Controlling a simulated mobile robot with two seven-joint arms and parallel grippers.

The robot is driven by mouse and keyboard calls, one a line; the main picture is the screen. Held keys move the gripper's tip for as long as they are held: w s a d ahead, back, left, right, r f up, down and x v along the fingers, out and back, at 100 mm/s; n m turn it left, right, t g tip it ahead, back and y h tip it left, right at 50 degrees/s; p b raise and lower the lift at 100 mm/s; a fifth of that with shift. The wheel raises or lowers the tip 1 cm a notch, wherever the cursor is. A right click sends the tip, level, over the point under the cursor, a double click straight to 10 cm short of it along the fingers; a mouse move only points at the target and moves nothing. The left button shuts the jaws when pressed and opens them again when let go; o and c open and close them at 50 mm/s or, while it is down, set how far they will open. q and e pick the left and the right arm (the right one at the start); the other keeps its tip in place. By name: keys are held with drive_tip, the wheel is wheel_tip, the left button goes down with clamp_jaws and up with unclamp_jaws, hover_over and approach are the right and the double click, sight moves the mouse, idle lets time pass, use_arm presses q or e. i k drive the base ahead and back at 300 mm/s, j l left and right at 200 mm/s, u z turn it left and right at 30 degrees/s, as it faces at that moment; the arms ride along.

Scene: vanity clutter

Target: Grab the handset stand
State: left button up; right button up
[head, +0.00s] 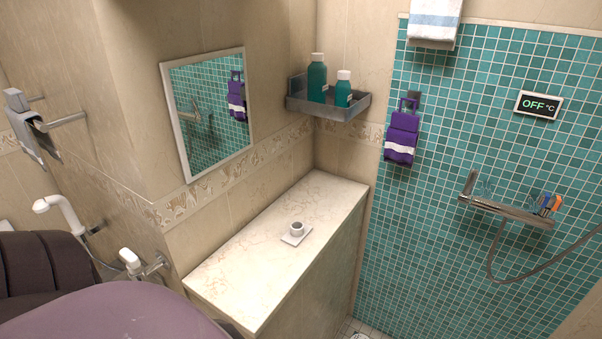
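A small pale stand (297,232), which looks like the handset stand, sits on the cream marble counter (245,262). It has a flat square base and a short, round, open cup on top. It stands upright near the middle of the counter, with nothing in the cup that I can see. Neither of my grippers shows in the head view.
The counter around the stand is bare. A mirror (210,110) hangs on the wall behind it. A corner shelf (330,108) holds two teal bottles. A purple bag (402,135) hangs on the teal tiles. A white hand sprayer (62,212) is at the left.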

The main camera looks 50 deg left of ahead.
sight(298, 231)
drive_tip(key=u, duration=1.45)
